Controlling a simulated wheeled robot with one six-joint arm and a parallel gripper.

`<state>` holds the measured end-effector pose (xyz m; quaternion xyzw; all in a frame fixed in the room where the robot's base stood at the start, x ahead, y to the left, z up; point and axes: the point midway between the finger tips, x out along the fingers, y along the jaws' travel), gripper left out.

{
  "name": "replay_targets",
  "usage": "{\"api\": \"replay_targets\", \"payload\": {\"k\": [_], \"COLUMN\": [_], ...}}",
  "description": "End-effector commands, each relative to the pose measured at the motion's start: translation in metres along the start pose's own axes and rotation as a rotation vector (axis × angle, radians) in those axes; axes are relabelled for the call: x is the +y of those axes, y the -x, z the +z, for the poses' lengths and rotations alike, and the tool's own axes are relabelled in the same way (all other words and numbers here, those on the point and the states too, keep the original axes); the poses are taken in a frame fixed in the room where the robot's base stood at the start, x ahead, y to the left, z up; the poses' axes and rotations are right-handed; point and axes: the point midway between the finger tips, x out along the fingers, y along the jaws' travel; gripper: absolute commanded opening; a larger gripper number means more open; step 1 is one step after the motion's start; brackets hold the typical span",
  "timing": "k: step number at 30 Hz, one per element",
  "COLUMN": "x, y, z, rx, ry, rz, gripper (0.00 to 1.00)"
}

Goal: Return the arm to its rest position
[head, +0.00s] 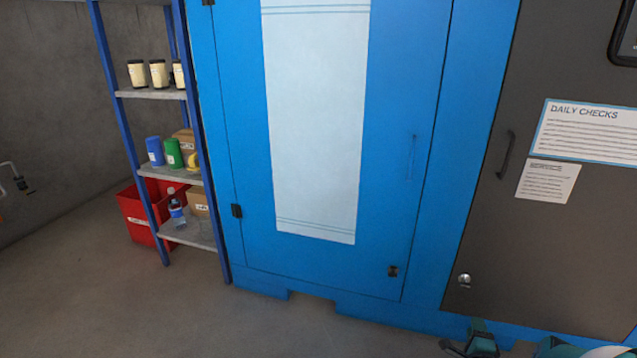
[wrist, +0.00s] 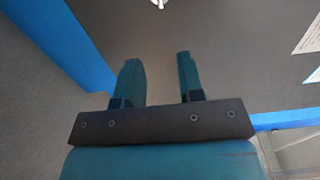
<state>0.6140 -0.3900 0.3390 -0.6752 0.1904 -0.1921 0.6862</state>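My gripper (wrist: 158,62) shows in the wrist view with its two teal fingers spread apart. Nothing is between them. It points at the dark grey panel door, and I cannot tell how far away that is. In the head view, teal parts of my gripper (head: 512,347) show at the bottom right edge, low in front of the dark door. The rest of my arm is mostly out of the picture.
A blue cabinet (head: 395,150) fills the middle. The dark door (head: 490,240) has a handle (head: 506,155), a round knob (head: 464,281) and notices. A blue shelf rack (head: 160,95) with jars and bottles and a red bin (head: 137,213) stand left. The front left floor is clear.

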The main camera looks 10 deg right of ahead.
Motion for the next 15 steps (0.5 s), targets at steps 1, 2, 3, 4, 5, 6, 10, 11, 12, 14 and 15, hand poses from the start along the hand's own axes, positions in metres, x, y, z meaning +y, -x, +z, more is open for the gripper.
{"api": "replay_targets", "payload": {"k": [1,2,3,4,5,6,10,11,12,14,15], "x": [-0.003,-0.006,-0.012,-0.018,-0.026,-0.040,-0.098,-0.113,-0.132,-0.161,-0.182], "y": [-0.003,-0.007,-0.014,-0.022,-0.030,-0.044,-0.089,-0.097,-0.104,-0.111,-0.112], "z": [0.002,0.004,0.008,0.014,0.021,0.034,0.096,0.113,0.136,0.171,0.194], "rx": [-0.009,-0.021,-0.045,-0.072,-0.105,-0.161,-0.399,-0.457,-0.535,-0.647,-0.721], "ry": [0.004,0.010,0.022,0.034,0.049,0.075,0.189,0.219,0.259,0.320,0.362], "rz": [-0.002,-0.003,-0.006,-0.008,-0.010,-0.013,-0.020,-0.020,-0.020,-0.020,-0.021], "gripper": [0.35,0.35,0.35,0.35,0.35,0.35,0.35,0.35,0.35,0.35,0.35]}}
